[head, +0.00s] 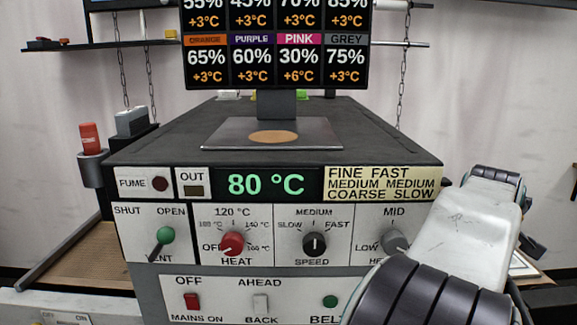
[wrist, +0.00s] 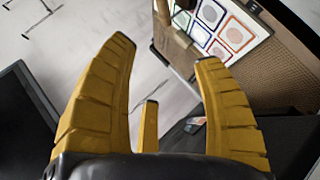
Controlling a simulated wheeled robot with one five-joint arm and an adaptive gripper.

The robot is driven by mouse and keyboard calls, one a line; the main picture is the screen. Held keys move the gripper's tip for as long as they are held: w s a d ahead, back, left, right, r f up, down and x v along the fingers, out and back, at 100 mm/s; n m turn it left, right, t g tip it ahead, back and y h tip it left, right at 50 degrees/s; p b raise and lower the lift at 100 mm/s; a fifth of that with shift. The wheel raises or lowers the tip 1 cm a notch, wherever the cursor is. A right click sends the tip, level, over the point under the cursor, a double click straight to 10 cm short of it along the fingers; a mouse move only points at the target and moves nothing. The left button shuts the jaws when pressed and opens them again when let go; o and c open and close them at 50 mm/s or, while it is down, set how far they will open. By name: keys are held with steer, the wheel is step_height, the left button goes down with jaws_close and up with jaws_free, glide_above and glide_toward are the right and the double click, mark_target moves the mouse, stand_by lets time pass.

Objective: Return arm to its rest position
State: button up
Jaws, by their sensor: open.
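In the head view my white and dark arm links rise at the lower right, in front of the right side of the machine (head: 330,271). My gripper is not visible in the head view.
The machine's panel has a green vent lever (head: 166,235), a red heat knob (head: 232,244), a speed knob (head: 314,244) and a display (head: 266,183) reading 80 °C. A screen (head: 277,45) stands on top. In the wrist view a sheet with coloured frames (wrist: 222,28) lies near the mesh belt (wrist: 268,78).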

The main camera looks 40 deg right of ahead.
steer(key=s+a+f+m+g+y, duration=0.1)
steer(key=a+f+m+y, duration=0.7)
steer(key=a+f+m, duration=0.65)
steer(key=w+a+r+n+y+p, duration=0.1)
steer(key=a+n, duration=0.4)
steer(key=a, duration=0.5)
steer(key=w+a+r+n+t+y+p, duration=0.1)
steer(key=w+a+n+p, duration=0.3)
steer(key=a, duration=0.7)
steer(key=w+a+r+n+y+p, duration=0.1)
steer(key=a+n, duration=0.4)
steer(key=a, duration=0.5)
steer(key=shift+w+a+n+t+p, duration=0.4)
steer(key=shift+w+p, duration=0.4)
steer(key=shift+p, duration=0.35)
steer(key=shift+c, duration=0.5)
